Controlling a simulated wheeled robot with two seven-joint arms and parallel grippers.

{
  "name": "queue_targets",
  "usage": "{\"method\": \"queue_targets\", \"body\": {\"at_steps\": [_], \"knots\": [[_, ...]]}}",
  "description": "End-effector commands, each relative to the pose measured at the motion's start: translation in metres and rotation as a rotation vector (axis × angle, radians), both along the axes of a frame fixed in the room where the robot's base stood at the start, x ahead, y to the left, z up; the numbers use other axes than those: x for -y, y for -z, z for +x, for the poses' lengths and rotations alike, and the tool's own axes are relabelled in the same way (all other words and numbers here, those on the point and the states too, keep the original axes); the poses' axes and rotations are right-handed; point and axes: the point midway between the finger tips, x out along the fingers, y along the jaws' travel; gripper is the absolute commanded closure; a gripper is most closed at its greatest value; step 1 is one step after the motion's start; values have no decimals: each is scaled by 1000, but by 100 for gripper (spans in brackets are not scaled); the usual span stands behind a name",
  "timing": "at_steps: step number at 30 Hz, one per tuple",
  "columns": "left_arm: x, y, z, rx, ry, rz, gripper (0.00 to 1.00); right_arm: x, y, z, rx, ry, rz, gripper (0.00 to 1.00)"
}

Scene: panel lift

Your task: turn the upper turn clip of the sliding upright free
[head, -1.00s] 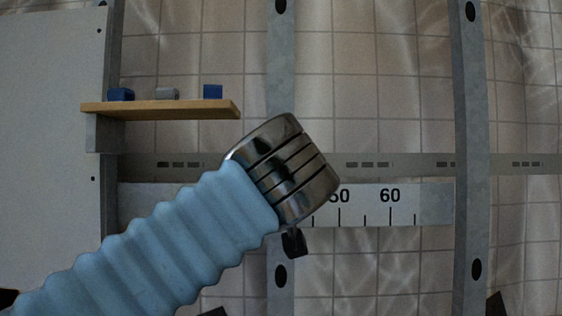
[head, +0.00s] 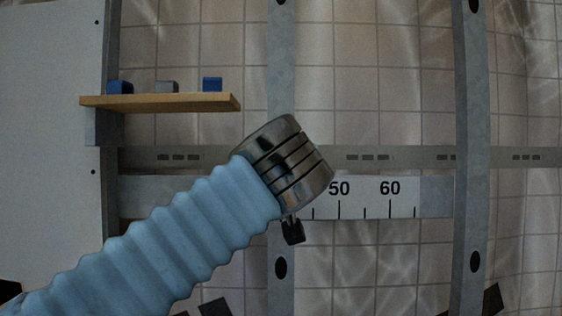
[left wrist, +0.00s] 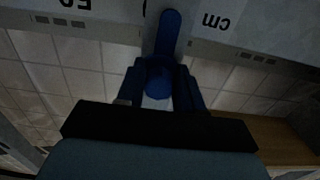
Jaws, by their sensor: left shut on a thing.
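My left gripper (left wrist: 160,90) is shut on a blue turn clip (left wrist: 169,35) in the left wrist view. The clip's long tab points toward the top of that picture, over the pale ruler strip. In the head view my left arm hides the clip; only a small black part of the gripper (head: 293,231) shows below the wrist. A grey upright (head: 281,88) with dark holes stands behind the wrist. Another grey upright (head: 472,130) stands at the right. The frames do not show clearly which one slides. My right gripper is not in view.
A ruler strip (head: 365,197) marked 50 and 60 runs between the uprights, below a slotted rail (head: 410,157). A wooden shelf (head: 160,103) with small blue and grey blocks is at left, beside a pale panel (head: 50,130). A tiled wall is behind.

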Motion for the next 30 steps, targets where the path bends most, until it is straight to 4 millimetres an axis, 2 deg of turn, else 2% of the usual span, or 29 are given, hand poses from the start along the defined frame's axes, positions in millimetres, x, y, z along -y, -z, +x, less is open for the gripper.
{"method": "queue_targets", "body": {"at_steps": [11,30], "knots": [[-1,-1,0,-1,0,135,94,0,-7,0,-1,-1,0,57],[-3,-2,0,-1,1,723,94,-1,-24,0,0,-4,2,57]]}}
